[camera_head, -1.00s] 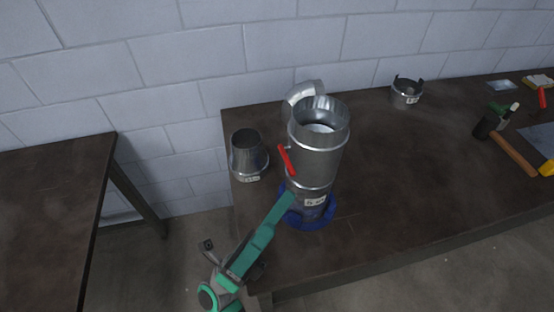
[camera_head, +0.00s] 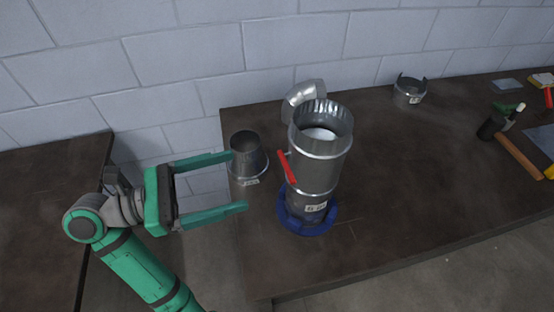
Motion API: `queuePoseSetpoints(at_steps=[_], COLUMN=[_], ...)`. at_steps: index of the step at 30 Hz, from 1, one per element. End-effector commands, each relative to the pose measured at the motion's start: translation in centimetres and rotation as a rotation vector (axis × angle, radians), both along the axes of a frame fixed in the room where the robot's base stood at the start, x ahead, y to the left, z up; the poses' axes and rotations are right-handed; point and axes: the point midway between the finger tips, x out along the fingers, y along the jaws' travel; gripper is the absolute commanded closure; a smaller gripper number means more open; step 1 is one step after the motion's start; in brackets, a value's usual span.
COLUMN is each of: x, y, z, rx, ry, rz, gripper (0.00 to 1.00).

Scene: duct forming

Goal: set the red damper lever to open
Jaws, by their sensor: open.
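The red damper lever (camera_head: 287,167) sits on the left side of an upright metal duct (camera_head: 321,160). The lever is tilted, its upper end to the left and its lower end to the right. The duct stands in a blue ring (camera_head: 308,228) on the dark table. My gripper (camera_head: 240,181) is open, with its two green fingers pointing right toward the duct. The fingertips are left of the lever, apart from it in the picture, and nothing is between them.
A tapered metal piece (camera_head: 247,160) stands left of the duct, close to my upper finger. A metal elbow (camera_head: 303,98) is behind the duct. A short collar (camera_head: 408,92) and several tools, including a hammer (camera_head: 516,156), lie to the right. The table (camera_head: 400,190) is clear right of the duct.

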Motion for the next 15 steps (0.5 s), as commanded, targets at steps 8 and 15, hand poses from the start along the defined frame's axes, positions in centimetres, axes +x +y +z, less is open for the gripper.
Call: queuePoseSetpoints(at_steps=[8,15], x=[1.0,2.4], y=[-2.7,-7.0], z=[-0.1,0.0], rx=[0.011,0.01], ry=[-0.001,-0.001], rz=[-0.01,-0.017], gripper=[0.13,0.13])
